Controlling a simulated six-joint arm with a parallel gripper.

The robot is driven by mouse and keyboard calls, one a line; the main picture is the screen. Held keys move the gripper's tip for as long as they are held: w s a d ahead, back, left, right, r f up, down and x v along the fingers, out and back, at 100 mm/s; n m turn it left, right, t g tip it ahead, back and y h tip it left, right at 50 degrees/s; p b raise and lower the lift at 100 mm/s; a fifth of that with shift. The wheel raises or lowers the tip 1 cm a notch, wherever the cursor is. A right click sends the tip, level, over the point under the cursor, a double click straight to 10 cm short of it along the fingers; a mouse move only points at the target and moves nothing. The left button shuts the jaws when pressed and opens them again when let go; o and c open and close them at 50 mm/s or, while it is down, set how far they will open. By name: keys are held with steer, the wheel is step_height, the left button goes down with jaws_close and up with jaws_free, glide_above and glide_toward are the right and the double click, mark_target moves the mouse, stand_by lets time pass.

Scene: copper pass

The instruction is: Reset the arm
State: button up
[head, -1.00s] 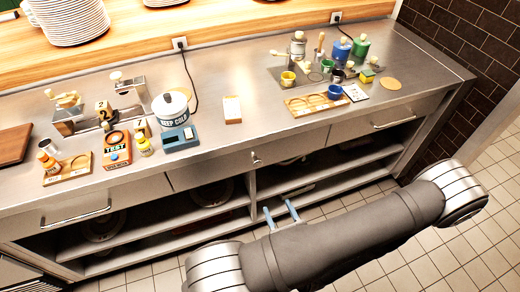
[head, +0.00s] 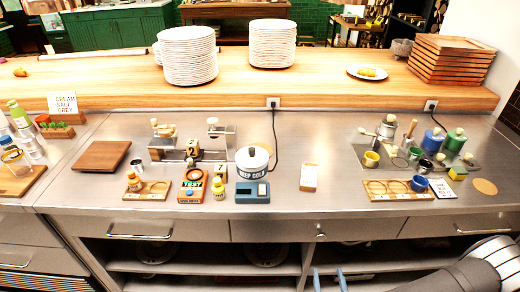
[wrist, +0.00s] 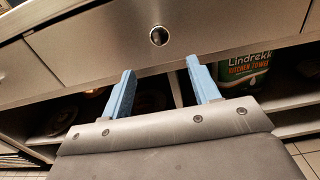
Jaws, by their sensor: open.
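My gripper (wrist: 162,92) has two blue fingers spread apart with nothing between them in the wrist view. It points at the counter's drawer front, below a round drawer knob (wrist: 159,36). In the head view the blue fingertips of my gripper (head: 329,279) show at the bottom edge, in front of the open lower shelves. The rest of the gripper is cut off by the frame there. My grey arm shows at the bottom right.
The steel counter (head: 340,232) holds a white pot (head: 252,163), a wooden board (head: 102,156), an orange TEST box (head: 192,187), a blue device (head: 252,194) and a wooden tray (head: 398,190). A Lindrekk canister (wrist: 245,68) stands under the counter.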

steer(key=shift+w, duration=2.75)
